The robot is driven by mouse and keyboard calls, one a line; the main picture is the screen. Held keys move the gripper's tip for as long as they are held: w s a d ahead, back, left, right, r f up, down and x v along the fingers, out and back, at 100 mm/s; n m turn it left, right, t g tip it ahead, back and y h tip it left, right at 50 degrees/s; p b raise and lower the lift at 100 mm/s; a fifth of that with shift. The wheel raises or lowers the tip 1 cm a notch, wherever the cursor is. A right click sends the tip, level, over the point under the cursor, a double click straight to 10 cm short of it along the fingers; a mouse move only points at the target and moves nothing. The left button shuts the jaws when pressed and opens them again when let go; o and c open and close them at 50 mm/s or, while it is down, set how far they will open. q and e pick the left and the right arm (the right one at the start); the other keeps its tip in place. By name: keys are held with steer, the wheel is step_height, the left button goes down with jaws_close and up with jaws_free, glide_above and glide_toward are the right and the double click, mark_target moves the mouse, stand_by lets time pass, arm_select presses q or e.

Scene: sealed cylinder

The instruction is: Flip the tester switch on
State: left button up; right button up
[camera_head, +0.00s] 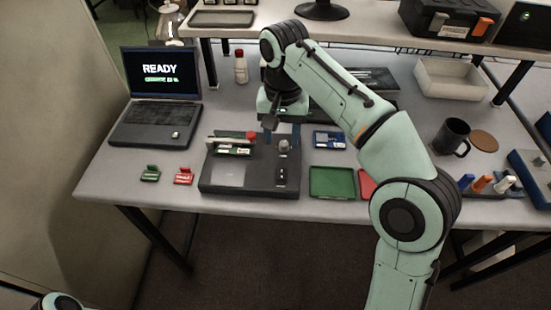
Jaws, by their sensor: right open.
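The tester (226,179) is a dark flat box near the front of the table. A green board with a red knob (251,135) sits on its left part. A small grey knob (283,145) stands on its right part, with a small dark switch-like piece (281,180) in front of it; its position is too small to tell. My right gripper (280,128) is open above the back right of the tester, pointing down, with nothing seen between its fingers. My left gripper is out of view; only a bit of my left arm shows at the bottom left.
A laptop (158,118) at the left shows READY in white. Green and red clips (183,176) lie left of the tester. A green tray (332,182), a red tray, a blue card (329,140) and a black mug (452,136) are to the right. A raised shelf runs along the back.

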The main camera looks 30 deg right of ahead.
mark_target(282, 175)
steer(key=f+b, duration=0.1)
steer(key=f, duration=0.2)
steer(key=f+b, duration=0.1)
steer(key=f, duration=0.3)
steer(key=f+b, duration=0.1)
steer(key=f, duration=0.3)
steer(key=shift+s+f, duration=0.15)
steer(key=shift+s, duration=0.1)
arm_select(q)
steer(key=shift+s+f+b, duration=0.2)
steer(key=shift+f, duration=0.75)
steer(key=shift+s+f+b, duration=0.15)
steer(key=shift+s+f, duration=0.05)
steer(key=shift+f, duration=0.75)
arm_select(e)
steer(key=shift+f, duration=0.7)
steer(key=shift+c, duration=0.3)
